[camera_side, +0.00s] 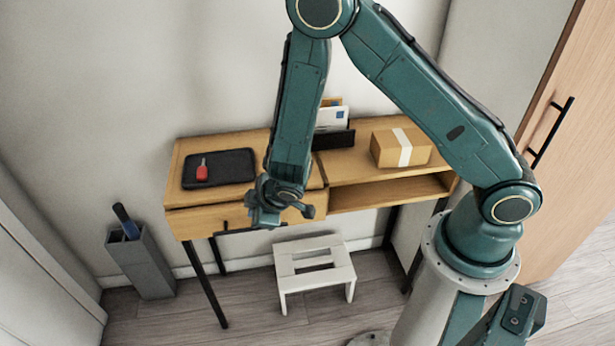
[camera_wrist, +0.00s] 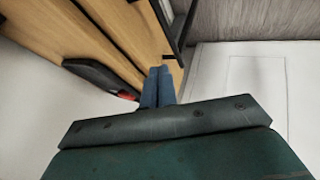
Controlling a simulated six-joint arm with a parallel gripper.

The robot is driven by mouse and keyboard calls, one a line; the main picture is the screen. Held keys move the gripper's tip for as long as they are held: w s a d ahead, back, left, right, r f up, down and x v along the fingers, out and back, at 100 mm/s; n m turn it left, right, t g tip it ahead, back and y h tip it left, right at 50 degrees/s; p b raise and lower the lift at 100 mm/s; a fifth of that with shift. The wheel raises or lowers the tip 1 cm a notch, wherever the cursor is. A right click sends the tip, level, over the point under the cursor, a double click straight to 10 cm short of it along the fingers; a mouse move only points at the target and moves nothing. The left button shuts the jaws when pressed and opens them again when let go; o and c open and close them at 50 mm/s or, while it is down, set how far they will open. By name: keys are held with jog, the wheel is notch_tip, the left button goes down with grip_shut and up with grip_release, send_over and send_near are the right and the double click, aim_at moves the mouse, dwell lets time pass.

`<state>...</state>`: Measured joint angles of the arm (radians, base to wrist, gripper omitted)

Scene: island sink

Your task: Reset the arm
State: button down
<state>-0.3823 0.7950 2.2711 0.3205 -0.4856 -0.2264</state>
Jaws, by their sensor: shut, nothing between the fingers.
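My gripper (camera_side: 251,219) hangs in front of the wooden desk's front edge in the side view, near the drawer handle. In the wrist view its two blue fingers (camera_wrist: 158,86) are together, with nothing between them. Whether the gripper touches the desk or handle cannot be told. My upper arm links are bent high above the desk. The desk (camera_side: 230,192) has a drawer at the left and an open shelf at the right.
A black tray (camera_side: 232,168) with a red-tagged item (camera_side: 201,172) lies on the desk. A taped cardboard box (camera_side: 385,150) and a black letter holder (camera_side: 333,140) stand farther right. A white stool (camera_side: 342,262) and a grey umbrella stand (camera_side: 145,266) are on the floor.

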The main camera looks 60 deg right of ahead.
jog(key=s+d+r+m+g, duration=0.1)
jog(key=s+d+r+m, duration=0.2)
jog(key=r, duration=0.8)
jog(key=s+d+r+m, duration=0.2)
jog(key=s+d+r, duration=0.2)
jog(key=r, duration=0.6)
jog(key=s+d+r+m, duration=0.1)
jog(key=s+r, duration=0.4)
jog(key=s, duration=0.4)
jog(key=s+d+r+m, duration=0.1)
jog(key=s+r, duration=0.4)
jog(key=s, duration=0.5)
jog(key=shift+d+r+m+g+y, duration=0.25)
jog(key=shift+m+g+y, duration=0.15)
